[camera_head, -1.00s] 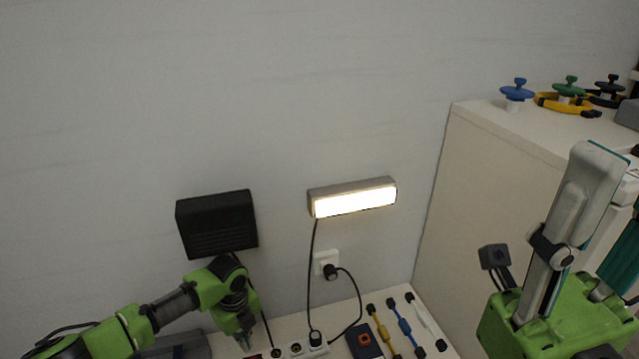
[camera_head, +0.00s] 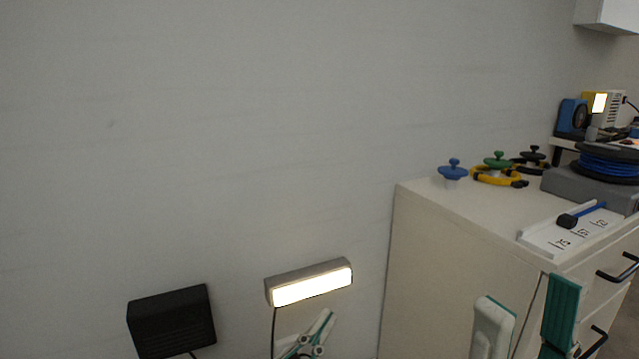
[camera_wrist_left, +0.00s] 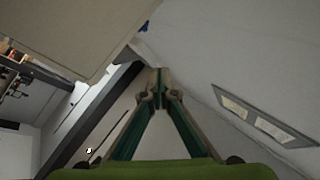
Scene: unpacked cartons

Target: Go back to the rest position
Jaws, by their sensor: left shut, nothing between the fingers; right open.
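My left gripper (camera_head: 327,314) is at the bottom of the head view, just below the lit wall lamp. In the left wrist view its two teal-lined fingers (camera_wrist_left: 158,76) meet at the tips, with nothing between them. My right gripper (camera_head: 528,288) is at the lower right of the head view, in front of the white cabinet. Its two fingers stand apart, one showing pale and one teal, and no object shows between them. Most of both arms is below the head view.
The lit lamp (camera_head: 310,284) and a black box (camera_head: 172,322) are on the grey wall. The white cabinet (camera_head: 440,245) carries a blue knob (camera_head: 453,171), a green knob (camera_head: 497,160), a tray (camera_head: 573,232) and a cable reel (camera_head: 608,165). The wall above is bare.

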